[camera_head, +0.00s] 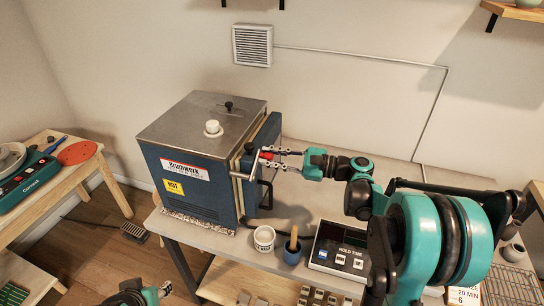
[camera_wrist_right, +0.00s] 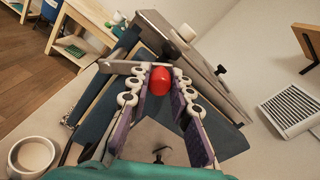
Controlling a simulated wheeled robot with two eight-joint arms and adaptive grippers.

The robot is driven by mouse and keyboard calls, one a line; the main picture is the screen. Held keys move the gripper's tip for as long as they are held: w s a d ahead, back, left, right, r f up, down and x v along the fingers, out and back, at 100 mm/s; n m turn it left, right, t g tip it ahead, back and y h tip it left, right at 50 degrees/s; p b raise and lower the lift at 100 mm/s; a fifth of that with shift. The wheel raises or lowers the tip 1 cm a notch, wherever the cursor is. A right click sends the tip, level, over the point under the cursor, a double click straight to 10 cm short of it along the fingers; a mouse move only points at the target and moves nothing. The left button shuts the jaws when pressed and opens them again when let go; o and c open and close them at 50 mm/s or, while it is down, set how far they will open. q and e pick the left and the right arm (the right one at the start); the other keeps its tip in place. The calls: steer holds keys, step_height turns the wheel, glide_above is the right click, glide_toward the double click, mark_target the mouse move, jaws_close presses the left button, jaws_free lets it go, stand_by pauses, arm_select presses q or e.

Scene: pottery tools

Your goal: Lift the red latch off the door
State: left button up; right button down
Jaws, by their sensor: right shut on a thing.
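The red latch (camera_head: 267,155) is at the front edge of the blue kiln's door (camera_head: 262,180). Its rounded red end also shows in the right wrist view (camera_wrist_right: 160,81). My right gripper (camera_head: 272,157) reaches in from the right and is shut on the red latch, with a finger on each side of it. A metal bar (camera_head: 242,176) runs beside the latch at the kiln's front corner. The kiln (camera_head: 190,165) has a grey top. My left gripper (camera_head: 150,291) shows only partly at the bottom edge, and its jaws are unclear.
A white cup (camera_head: 264,239), a blue cup (camera_head: 292,252) with a wooden tool and a control box (camera_head: 338,249) stand on the table in front of the door. A wheel table stands at the left. A wall vent (camera_head: 252,45) is above.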

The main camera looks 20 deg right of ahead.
mark_target(267, 157)
steer(key=n, duration=0.1)
steer(key=s+r+n+p, duration=0.1)
steer(key=shift+a+r+n, duration=0.2)
steer(key=shift+a+n, duration=0.2)
steer(key=n, duration=0.1)
steer(key=s+n, duration=0.1)
steer(key=shift+s+a+r+n, duration=0.15)
steer(key=shift+a+r+n, duration=0.15)
steer(key=shift+a+r, duration=0.1)
steer(key=shift+s+a+r+n+h+p, duration=0.1)
steer(key=shift+s+a+n+p, duration=0.15)
steer(key=shift+s+n, duration=0.5)
steer(key=shift+s+a+n+h+p, duration=0.15)
steer(key=shift+a+n, duration=0.25)
steer(key=shift+n, duration=0.7)
steer(key=shift+s+a+r+n+h+p, duration=0.15)
steer(key=shift+s+a+n, duration=0.15)
steer(key=shift+s+n, duration=0.45)
steer(key=shift+w+f+n, duration=0.15)
steer(key=shift+n, duration=0.15)
steer(key=c, duration=1.4)
jaws_free()
steer(key=shift+o, duration=0.2)
steer(key=f+v, duration=0.1)
steer(key=v, duration=1.1)
steer(key=shift+r, duration=0.35)
steer(key=shift+a, duration=0.1)
